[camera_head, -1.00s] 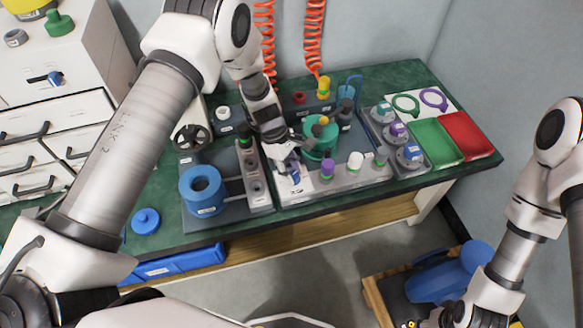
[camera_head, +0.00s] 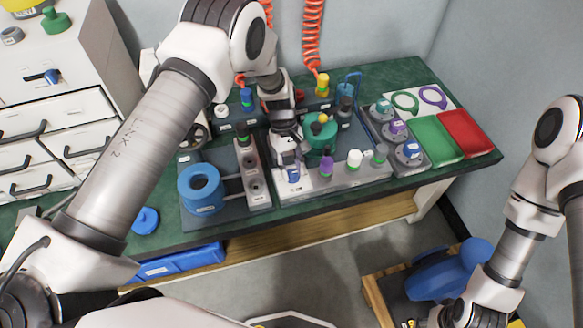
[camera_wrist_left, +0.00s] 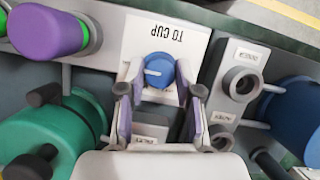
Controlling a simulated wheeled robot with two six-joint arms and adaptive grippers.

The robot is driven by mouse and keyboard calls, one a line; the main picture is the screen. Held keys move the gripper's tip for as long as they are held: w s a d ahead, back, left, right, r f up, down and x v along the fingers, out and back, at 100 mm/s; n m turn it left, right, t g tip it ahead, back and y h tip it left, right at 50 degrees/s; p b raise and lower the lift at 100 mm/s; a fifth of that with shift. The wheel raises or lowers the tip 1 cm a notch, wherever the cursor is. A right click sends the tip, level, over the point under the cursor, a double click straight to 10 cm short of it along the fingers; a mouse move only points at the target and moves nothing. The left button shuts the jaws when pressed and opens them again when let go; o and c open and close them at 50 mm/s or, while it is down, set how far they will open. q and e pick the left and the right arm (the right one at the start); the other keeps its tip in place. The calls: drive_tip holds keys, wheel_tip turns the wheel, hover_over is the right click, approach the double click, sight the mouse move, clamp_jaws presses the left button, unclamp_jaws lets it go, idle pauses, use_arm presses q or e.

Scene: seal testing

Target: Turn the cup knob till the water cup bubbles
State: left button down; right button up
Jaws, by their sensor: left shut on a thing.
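The cup knob is a small blue knob (camera_wrist_left: 160,70) with a pale pointer, on a white plate (camera_wrist_left: 165,35) lettered "TO CUP" in the left wrist view. In the head view the knob (camera_head: 293,175) sits at the bench's front, left of the purple-capped part. My left gripper (camera_wrist_left: 160,88) is shut on the knob, with one finger at each side. It also shows in the head view (camera_head: 291,166), reaching down from behind. My right arm shows at the right edge, but its fingers are not visible. I cannot pick out the water cup or any bubbles.
A teal vessel (camera_head: 321,137) stands just behind and right of the knob. A blue ring-shaped part (camera_head: 201,190) stands to the left. Green (camera_head: 437,142) and red (camera_head: 466,132) trays lie at the right.

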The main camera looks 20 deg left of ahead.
use_arm(q)
drive_tip(key=c, duration=0.8)
unclamp_jaws()
drive_tip(key=v, duration=1.2)
